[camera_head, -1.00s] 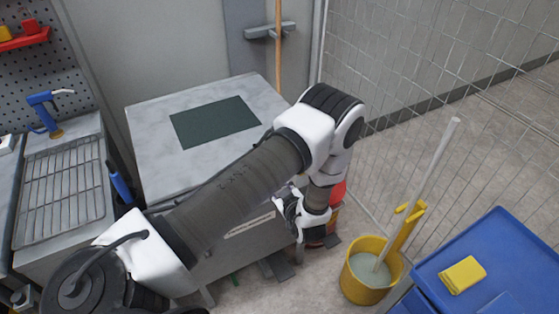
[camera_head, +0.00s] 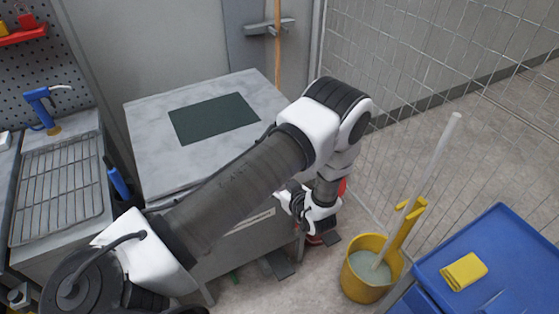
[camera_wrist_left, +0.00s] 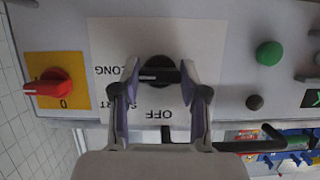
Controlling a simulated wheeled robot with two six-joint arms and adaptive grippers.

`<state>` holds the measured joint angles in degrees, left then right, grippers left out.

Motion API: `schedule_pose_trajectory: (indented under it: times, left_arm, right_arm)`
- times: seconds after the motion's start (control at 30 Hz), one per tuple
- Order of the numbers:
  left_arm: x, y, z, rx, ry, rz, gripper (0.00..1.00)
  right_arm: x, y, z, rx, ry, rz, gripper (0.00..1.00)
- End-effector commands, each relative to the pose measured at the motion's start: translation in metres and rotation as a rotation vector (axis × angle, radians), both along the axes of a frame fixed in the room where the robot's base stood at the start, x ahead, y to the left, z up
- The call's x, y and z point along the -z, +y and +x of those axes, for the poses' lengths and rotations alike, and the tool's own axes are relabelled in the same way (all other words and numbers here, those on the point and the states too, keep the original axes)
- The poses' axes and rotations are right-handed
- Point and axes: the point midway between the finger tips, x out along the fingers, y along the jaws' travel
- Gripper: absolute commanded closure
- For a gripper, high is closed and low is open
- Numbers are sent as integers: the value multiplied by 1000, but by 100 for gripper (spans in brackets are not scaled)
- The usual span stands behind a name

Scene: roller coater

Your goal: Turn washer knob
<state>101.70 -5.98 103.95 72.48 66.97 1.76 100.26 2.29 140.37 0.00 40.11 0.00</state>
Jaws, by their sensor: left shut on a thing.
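The washer knob (camera_wrist_left: 158,65) is black with a raised bar, on a white label plate (camera_wrist_left: 110,40) marked LONG, OFF and a partly hidden word. It shows in the left wrist view, with its bar lying crosswise between the fingers. My left gripper (camera_wrist_left: 160,76) is shut on the knob, one finger at each end of the bar. In the head view my left gripper (camera_head: 288,196) is at the front of the grey-topped machine (camera_head: 150,150); the knob is hidden there. My right gripper is not in view.
Beside the label plate are a red switch (camera_wrist_left: 48,88) on a yellow plate and a green button (camera_wrist_left: 269,54). A yellow mop bucket (camera_head: 367,285) and a blue cart (camera_head: 500,235) stand at right. Clear floor lies behind them.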

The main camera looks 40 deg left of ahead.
Motion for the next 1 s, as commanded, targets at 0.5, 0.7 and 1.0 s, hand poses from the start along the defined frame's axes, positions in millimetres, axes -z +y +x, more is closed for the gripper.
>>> schedule_pose_trajectory:
  times: [0.5, 0.7, 1.0]
  left_arm:
    - [-3, -6, -1, 1, -2, 0, 31]
    - [-18, -39, -14, 7, -2, 3, 31]
    - [-30, -65, -26, 0, -3, 2, 31]
  right_arm:
    - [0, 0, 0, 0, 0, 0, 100]
    - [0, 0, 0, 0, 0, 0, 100]
    - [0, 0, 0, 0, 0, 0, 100]
